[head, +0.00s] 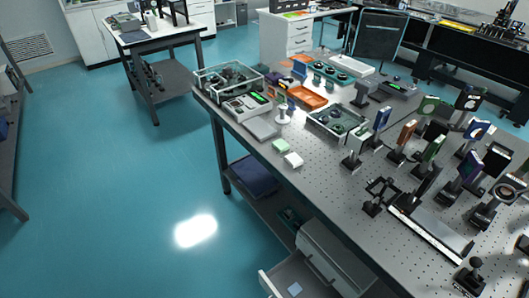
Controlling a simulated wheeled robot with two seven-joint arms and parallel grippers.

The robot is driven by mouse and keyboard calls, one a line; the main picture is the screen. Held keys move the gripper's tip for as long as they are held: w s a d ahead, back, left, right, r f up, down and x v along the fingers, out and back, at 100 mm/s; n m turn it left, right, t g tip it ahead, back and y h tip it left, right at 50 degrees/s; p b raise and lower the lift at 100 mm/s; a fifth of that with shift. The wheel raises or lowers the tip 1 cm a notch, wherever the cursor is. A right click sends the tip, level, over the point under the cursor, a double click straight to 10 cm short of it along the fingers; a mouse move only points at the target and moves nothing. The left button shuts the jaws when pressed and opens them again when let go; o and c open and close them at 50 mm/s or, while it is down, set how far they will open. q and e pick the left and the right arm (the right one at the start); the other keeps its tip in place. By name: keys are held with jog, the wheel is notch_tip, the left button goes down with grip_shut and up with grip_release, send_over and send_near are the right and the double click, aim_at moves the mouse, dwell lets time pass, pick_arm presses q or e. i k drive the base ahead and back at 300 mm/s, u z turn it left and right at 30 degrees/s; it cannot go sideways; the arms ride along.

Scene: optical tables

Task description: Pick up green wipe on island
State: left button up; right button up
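A small light-green block that looks like the green wipe (280,146) lies on the grey perforated top of the island table (262,161), near its left edge. A similar white block (293,160) lies just in front of it, to the right. A flat grey pad (260,128) lies behind it on the left. Neither of my grippers shows in the head view.
A device with a green display (246,106), an open clear case (228,77) and orange trays (308,97) stand behind the wipe. Several optic mounts (353,148) crowd the right. An open drawer (296,284) juts out below the table. The blue floor (130,200) at left is clear.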

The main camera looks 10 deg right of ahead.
aim_at(280, 144)
jog(key=u, duration=0.9)
jog(key=k, duration=1.2)
jog(key=u, duration=0.75)
jog(key=i, duration=1.3)
jog(key=z, duration=0.45)
jog(key=i, duration=2)
jog(key=z, duration=1.25)
jog(key=i, duration=1.3)
jog(key=z, duration=1.3)
